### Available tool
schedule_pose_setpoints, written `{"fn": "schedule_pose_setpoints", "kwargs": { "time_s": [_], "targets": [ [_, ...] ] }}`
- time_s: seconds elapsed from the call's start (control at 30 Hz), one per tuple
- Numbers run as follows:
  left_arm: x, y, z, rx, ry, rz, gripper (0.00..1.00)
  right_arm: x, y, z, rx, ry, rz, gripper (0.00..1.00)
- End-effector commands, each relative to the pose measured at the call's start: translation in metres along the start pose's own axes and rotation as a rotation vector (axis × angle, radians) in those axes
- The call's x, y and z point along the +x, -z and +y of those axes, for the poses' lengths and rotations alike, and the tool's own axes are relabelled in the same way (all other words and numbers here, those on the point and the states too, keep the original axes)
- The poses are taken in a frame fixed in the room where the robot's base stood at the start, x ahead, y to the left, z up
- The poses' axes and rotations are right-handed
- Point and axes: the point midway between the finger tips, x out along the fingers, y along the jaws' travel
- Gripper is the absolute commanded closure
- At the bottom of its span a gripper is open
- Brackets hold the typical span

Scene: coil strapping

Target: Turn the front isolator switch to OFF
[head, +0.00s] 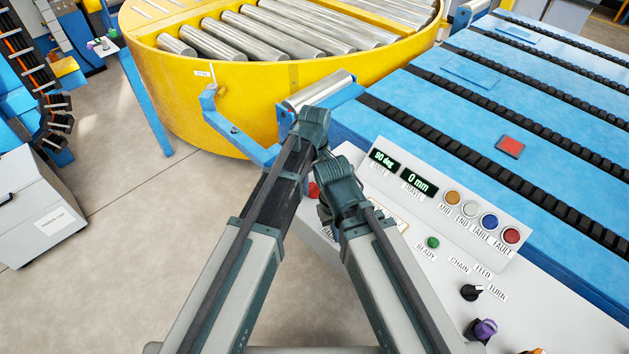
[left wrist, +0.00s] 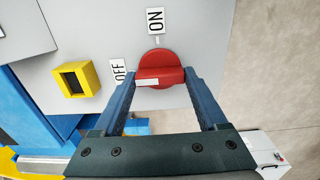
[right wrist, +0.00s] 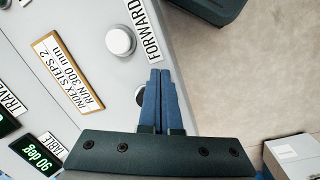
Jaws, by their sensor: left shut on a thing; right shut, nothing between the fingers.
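The red isolator switch (left wrist: 158,62) is on a grey panel in the left wrist view. Its handle lies across the view, with its white mark towards the left, on the side of the OFF label (left wrist: 118,70). The ON label (left wrist: 155,20) is above it. My left gripper (left wrist: 161,80) is shut on the handle, one finger at each end. In the head view my left gripper (head: 310,128) is seen from behind, its fingers hidden. My right gripper (right wrist: 160,75) is shut and empty over the console, beside the FORWARD label (right wrist: 143,28).
A yellow square frame (left wrist: 75,79) is on the panel left of the switch. The sloped console (head: 410,255) has displays, coloured lamps and knobs. A white button (right wrist: 120,40) is near my right fingers. A yellow round table (head: 270,95) with rollers and a blue conveyor (head: 480,110) stand beyond.

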Motion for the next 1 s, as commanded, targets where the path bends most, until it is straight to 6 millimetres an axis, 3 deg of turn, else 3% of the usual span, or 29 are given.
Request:
{"fn": "schedule_pose_setpoints", "kwargs": {
  "time_s": [0.03,0.13,0.17,0.57,0.77,1.0],
  "targets": [
    [0.0,0.0,0.0,-0.003,0.0,0.0,0.2,0.0,0.0,0.0,0.0,0.0,0.0,1.0],
    [0.0,0.0,0.0,-0.002,0.0,0.0,0.02,0.0,0.0,0.0,0.0,0.0,0.0,1.0],
    [0.0,0.0,0.0,-0.002,0.0,0.0,0.0,0.0,0.0,0.0,0.0,0.0,0.0,1.0],
    [-0.006,0.0,0.0,0.0,0.0,0.0,0.0,-0.005,0.0,0.001,0.0,0.0,0.0,1.0],
    [-0.023,0.0,0.0,0.0,0.0,0.0,0.0,-0.023,-0.001,0.002,0.0,0.0,0.0,1.0],
    [-0.058,0.0,0.0,-0.001,0.0,0.0,0.0,-0.057,-0.003,0.005,0.0,0.0,0.0,1.0]
  ]
}}
